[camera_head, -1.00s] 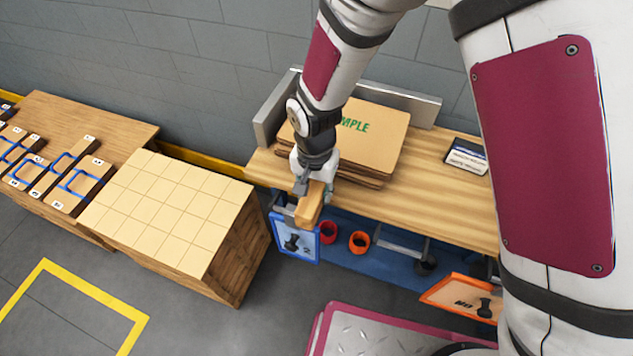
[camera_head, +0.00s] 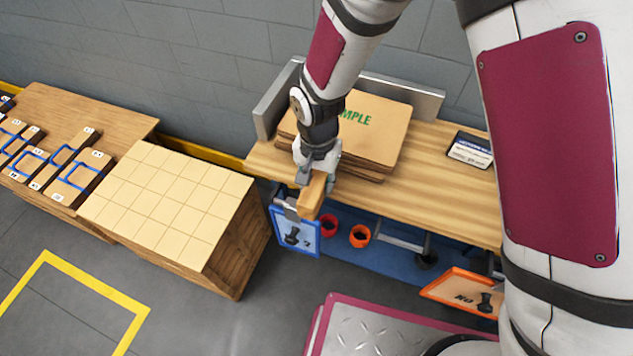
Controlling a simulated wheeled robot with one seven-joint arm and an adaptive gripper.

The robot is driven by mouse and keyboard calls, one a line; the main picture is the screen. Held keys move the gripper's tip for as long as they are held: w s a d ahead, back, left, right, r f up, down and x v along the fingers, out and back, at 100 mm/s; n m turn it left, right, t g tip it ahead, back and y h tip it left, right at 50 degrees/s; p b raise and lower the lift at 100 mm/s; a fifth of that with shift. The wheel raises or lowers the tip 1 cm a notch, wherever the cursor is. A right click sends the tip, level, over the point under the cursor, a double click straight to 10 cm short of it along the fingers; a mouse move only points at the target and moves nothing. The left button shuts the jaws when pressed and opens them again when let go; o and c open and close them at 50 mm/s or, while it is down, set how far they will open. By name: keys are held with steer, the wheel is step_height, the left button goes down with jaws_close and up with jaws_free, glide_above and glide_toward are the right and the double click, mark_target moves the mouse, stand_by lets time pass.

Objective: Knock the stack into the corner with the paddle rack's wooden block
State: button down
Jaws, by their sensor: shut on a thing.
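My gripper (camera_head: 318,172) is shut on a wooden block (camera_head: 311,197), which hangs below the fingers at the front edge of the wooden table. The stack of flat brown cardboard sheets (camera_head: 375,130) lies on the table behind and to the right of my gripper. Its top sheet bears green lettering, partly hidden by my arm. A metal corner fence (camera_head: 430,103) runs behind the stack and along its left side. The stack's left edge is partly hidden by my arm. I cannot tell whether the block touches the stack.
A blue-framed sign (camera_head: 296,234) hangs below the table front, beside red (camera_head: 328,226) and orange (camera_head: 359,236) rings. An orange sign (camera_head: 465,292) hangs further right. A small card (camera_head: 470,151) lies on the table. A crate topped with pale squares (camera_head: 160,200) stands at left.

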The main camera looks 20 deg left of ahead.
steer(key=shift+w, duration=0.65)
steer(key=shift+w+b, duration=0.35)
steer(key=shift+w+d, duration=0.1)
steer(key=shift+w, duration=0.2)
steer(key=shift+w+b, duration=0.35)
steer(key=shift+w, duration=0.3)
steer(key=shift+s+p, duration=0.65)
steer(key=shift+s, duration=0.45)
steer(key=shift+r+p, duration=1.75)
steer(key=shift+r, duration=2.8)
